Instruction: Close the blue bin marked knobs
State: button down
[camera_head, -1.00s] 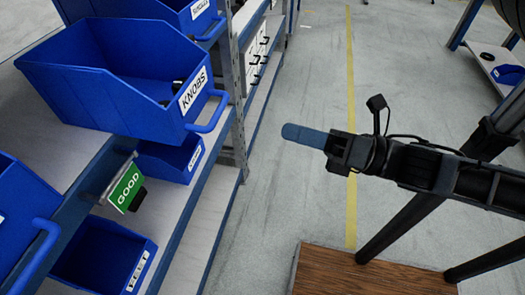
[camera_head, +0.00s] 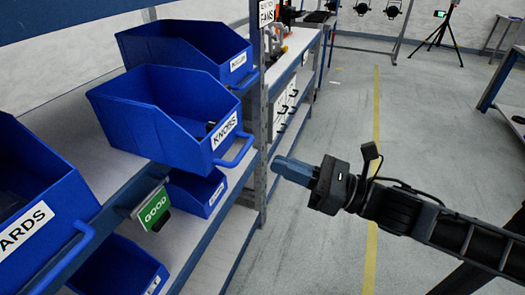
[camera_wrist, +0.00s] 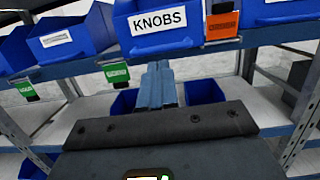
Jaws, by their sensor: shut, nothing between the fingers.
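The blue bin marked KNOBS (camera_head: 165,115) sits on the upper shelf in the head view, jutting out past the shelf's front edge. A white label and a blue bar handle (camera_head: 236,153) are on its front. Some dark items lie inside. In the wrist view the KNOBS bin (camera_wrist: 158,38) is at the top centre, its label facing me. My gripper (camera_head: 279,168) is shut and empty, to the right of the bin's handle and apart from it in the head view. In the wrist view my gripper's fingers (camera_wrist: 158,68) point toward the shelf just below the bin's front.
Another blue bin (camera_head: 185,45) stands behind, and a bin marked "ARDS" (camera_head: 35,205) is at the left front. A green GOOD tag (camera_head: 152,208) hangs on the shelf edge. An orange tag (camera_wrist: 221,22) is beside the KNOBS bin. Open floor (camera_head: 335,130) lies right.

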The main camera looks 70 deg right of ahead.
jog(key=w, duration=0.2)
jog(key=w+r+p, duration=0.1)
jog(key=shift+w+a, duration=0.15)
jog(key=shift+w, duration=0.25)
jog(key=shift+w+f, duration=0.1)
jog(key=shift+w, duration=0.4)
jog(key=shift+w, duration=0.1)
jog(key=w+p, duration=0.1)
jog(key=w, duration=0.3)
jog(key=w+p, duration=0.1)
jog(key=w, duration=0.3)
jog(key=w+p, duration=0.1)
jog(key=w, duration=0.3)
jog(key=shift+w+a, duration=0.1)
jog(key=shift+a, duration=0.15)
jog(key=shift+r, duration=0.2)
jog(key=shift+f, duration=0.1)
